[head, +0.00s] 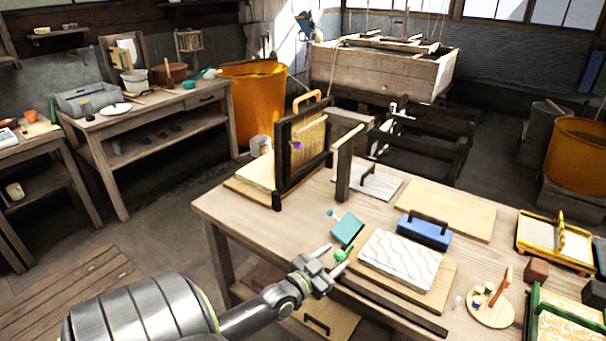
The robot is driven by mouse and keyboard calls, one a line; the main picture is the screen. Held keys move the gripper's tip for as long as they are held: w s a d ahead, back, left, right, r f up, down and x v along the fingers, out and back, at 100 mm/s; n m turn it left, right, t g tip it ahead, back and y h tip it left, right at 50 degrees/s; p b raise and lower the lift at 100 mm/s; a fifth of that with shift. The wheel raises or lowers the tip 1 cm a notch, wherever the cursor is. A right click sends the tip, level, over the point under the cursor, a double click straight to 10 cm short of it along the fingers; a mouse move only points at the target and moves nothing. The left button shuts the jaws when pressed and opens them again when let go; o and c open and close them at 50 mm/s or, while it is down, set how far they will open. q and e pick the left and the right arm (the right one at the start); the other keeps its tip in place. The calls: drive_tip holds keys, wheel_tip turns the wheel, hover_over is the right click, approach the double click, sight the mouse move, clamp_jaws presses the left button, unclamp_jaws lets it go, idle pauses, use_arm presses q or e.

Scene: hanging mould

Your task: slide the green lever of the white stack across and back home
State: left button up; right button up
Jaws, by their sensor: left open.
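The white stack (400,260), with wavy lines on its top, lies on a wooden board (432,304) near the front of the table. A small green lever (343,254) is at the stack's left side. My left gripper (335,258) reaches in from the lower left, at the table's front edge. It is open, with its fingertips close to the green lever. I cannot tell whether they touch it. My right gripper is not in view.
A teal block (347,229) and a blue block with a dark handle (425,232) stand behind the stack. A dark upright frame (303,150) stands at the table's back left. A round wooden board (491,309) with small pieces lies to the right. Bare tabletop (250,213) shows at left.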

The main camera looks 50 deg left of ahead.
use_arm(q)
drive_tip(key=s+d, duration=0.1)
drive_tip(key=s, duration=1.4)
drive_tip(key=shift+s+b, duration=0.15)
drive_tip(key=shift+b, duration=0.15)
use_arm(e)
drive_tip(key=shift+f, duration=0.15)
